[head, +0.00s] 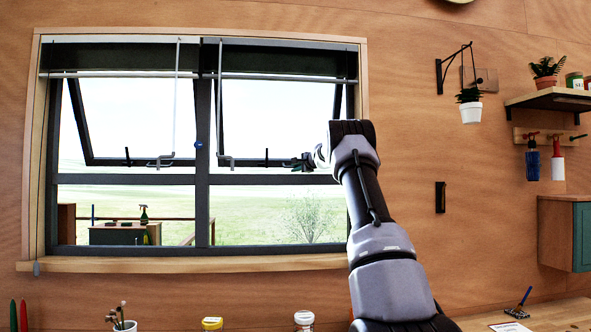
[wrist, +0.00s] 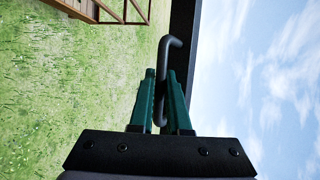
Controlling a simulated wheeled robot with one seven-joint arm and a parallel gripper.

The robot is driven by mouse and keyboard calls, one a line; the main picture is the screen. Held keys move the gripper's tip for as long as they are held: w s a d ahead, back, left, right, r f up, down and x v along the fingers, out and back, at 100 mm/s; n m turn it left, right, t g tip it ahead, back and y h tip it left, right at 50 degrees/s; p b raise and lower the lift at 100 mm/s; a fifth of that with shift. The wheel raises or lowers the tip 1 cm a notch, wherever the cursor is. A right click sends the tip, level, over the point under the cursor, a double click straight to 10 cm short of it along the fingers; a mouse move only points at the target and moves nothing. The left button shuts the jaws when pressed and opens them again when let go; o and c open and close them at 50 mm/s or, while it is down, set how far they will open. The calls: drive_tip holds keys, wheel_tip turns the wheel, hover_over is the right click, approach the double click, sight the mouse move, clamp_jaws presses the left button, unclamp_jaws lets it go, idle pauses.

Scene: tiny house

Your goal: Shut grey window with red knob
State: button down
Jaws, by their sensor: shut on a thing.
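A dark grey window (head: 207,215) fills the left of the head view. Its two upper panes, the left pane (head: 135,162) and right pane (head: 245,162), are tilted out at the bottom. No red knob can be made out. My gripper (head: 303,163) is at the lower right corner of the right pane. In the wrist view, its green fingers (wrist: 163,80) are shut on a dark bent handle (wrist: 172,42) by a dark frame bar (wrist: 184,18). My arm hides part of the window's right side.
A wooden sill (head: 190,264) runs below the window. Jars (head: 304,321) and a brush cup (head: 122,325) stand at the lower edge. A hanging potted plant (head: 471,112) and a shelf (head: 550,98) are on the right wall.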

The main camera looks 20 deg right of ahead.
drive_tip(key=shift+s+a, duration=0.3)
drive_tip(key=shift+s, duration=0.15)
drive_tip(key=s+a+f+m+g, duration=0.1)
drive_tip(key=s+a+g, duration=0.1)
drive_tip(key=s, duration=0.6)
drive_tip(key=shift+s+f+g, duration=0.25)
drive_tip(key=shift+g, duration=0.45)
drive_tip(key=shift+a, duration=0.1)
drive_tip(key=c, duration=1.2)
unclamp_jaws()
drive_tip(key=shift+o, duration=0.2)
drive_tip(key=v, duration=1)
drive_tip(key=shift+s+r, duration=0.2)
drive_tip(key=shift+s, duration=0.1)
